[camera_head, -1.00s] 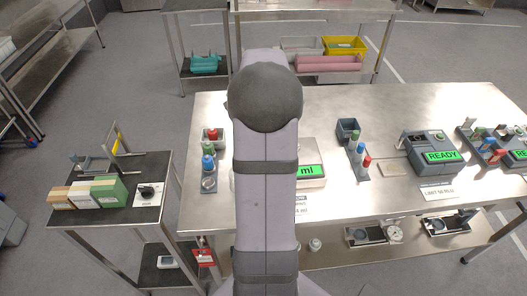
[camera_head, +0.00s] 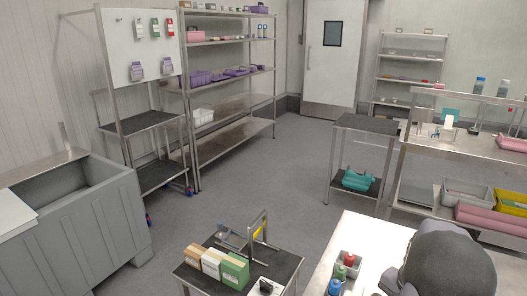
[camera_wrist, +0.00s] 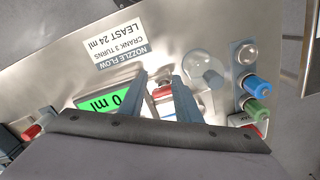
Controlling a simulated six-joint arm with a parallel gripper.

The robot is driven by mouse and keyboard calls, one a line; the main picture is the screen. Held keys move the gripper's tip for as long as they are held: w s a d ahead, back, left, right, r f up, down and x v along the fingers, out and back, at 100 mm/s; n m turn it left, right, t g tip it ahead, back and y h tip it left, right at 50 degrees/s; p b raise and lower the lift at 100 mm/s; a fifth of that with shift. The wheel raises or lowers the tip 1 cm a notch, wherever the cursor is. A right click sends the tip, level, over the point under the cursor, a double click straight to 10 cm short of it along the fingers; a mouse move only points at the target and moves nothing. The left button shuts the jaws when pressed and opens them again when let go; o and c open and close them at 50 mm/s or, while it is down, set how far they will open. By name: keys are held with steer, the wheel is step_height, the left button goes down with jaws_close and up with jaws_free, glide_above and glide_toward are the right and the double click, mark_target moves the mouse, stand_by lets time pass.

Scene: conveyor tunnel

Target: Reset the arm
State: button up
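My arm (camera_head: 448,262) shows as a dark rounded link at the lower right in the head view. My gripper (camera_wrist: 160,82) is in the wrist view, its two dark fingers apart above the steel table (camera_wrist: 190,25). A red-topped item (camera_wrist: 162,92) shows between the fingers, lower down; I see no grip on it. A green display reading "0 ml" (camera_wrist: 105,103) is beside the left finger. A clear round vessel (camera_wrist: 203,72) is beyond the right finger. The gripper is not visible in the head view.
A rack with blue-capped (camera_wrist: 258,85) and green-capped (camera_wrist: 257,112) bottles stands at the right in the wrist view. A small cart (camera_head: 205,280) with boxes, a grey bin (camera_head: 95,225) and shelves (camera_head: 235,105) stand beyond. The floor between is clear.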

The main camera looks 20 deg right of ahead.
steer(key=s+a+n, duration=0.1)
steer(key=a, duration=0.1)
steer(key=s+a+f+n, duration=0.1)
steer(key=a, duration=0.1)
steer(key=s+a+f+n, duration=0.1)
steer(key=a+n, duration=0.1)
steer(key=shift+a+y, duration=0.1)
steer(key=shift+y, duration=0.2)
steer(key=a+r+n, duration=0.3)
steer(key=a+n, duration=0.7)
steer(key=a, duration=1.3)
steer(key=shift+a+n+h, duration=0.25)
steer(key=shift+n+h, duration=0.05)
steer(key=shift+h, duration=0.1)
steer(key=shift+s+r, duration=0.1)
